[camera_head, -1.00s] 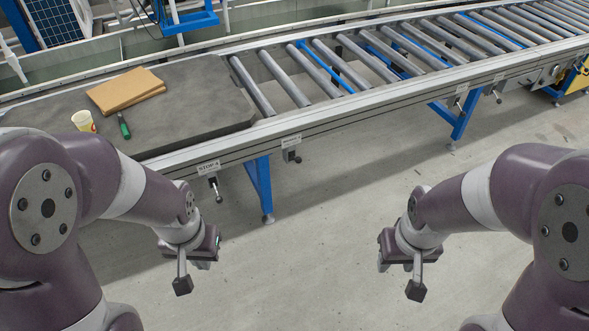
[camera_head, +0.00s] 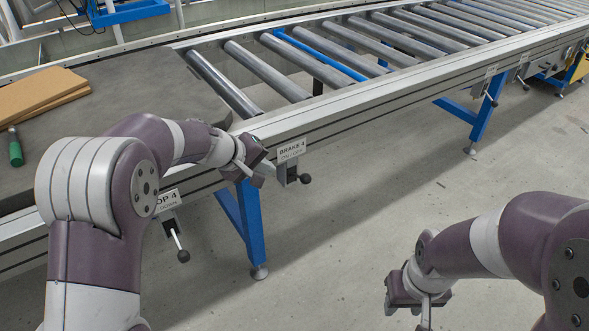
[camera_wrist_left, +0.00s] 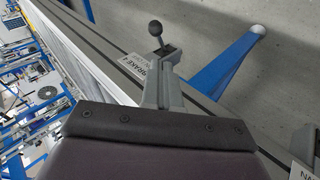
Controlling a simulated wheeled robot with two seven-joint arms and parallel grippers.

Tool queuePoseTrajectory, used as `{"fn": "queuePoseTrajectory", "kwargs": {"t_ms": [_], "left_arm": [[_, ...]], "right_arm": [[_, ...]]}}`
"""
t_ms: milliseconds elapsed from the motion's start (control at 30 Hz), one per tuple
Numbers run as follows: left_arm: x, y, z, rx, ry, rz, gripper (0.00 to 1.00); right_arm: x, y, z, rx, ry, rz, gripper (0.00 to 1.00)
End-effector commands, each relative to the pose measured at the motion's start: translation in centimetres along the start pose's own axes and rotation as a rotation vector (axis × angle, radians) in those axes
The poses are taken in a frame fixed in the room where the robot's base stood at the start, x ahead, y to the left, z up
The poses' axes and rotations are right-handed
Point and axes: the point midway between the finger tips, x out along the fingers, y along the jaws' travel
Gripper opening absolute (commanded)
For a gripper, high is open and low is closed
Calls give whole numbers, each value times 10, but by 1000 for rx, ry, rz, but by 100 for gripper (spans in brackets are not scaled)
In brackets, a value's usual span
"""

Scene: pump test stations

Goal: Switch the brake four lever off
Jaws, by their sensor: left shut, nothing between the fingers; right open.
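The brake four lever (camera_head: 304,179) is a short lever with a dark round knob, on a small box at the conveyor's side rail. Its knob points out to the right of the box. The label "BRAKE 4 ON / OFF" (camera_head: 292,150) is above it. In the left wrist view the knob (camera_wrist_left: 155,28) stands just beyond my fingertips, beside its label (camera_wrist_left: 138,66). My left gripper (camera_head: 262,176) is shut and empty, just left of the lever box; contact cannot be told. My right gripper (camera_head: 424,312) is open, low over the floor at right.
The stop 4 lever (camera_head: 182,255) hangs below the rail, left of the blue conveyor leg (camera_head: 250,228). Metal rollers (camera_head: 265,70) run along the conveyor. Cardboard (camera_head: 40,92) and a green-handled tool (camera_head: 15,150) lie on the grey surface. The floor between my arms is clear.

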Motion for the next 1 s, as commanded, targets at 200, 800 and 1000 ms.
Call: {"fn": "queuePoseTrajectory", "kwargs": {"t_ms": [200,800,1000], "left_arm": [[-1,6,0,10,-5,22,0],[76,3,3,12,-7,18,0],[115,4,3,12,-6,18,0]], "right_arm": [[-1,0,1,0,-2,0,43],[29,0,4,0,-2,0,43],[43,0,6,0,-2,0,43]]}}
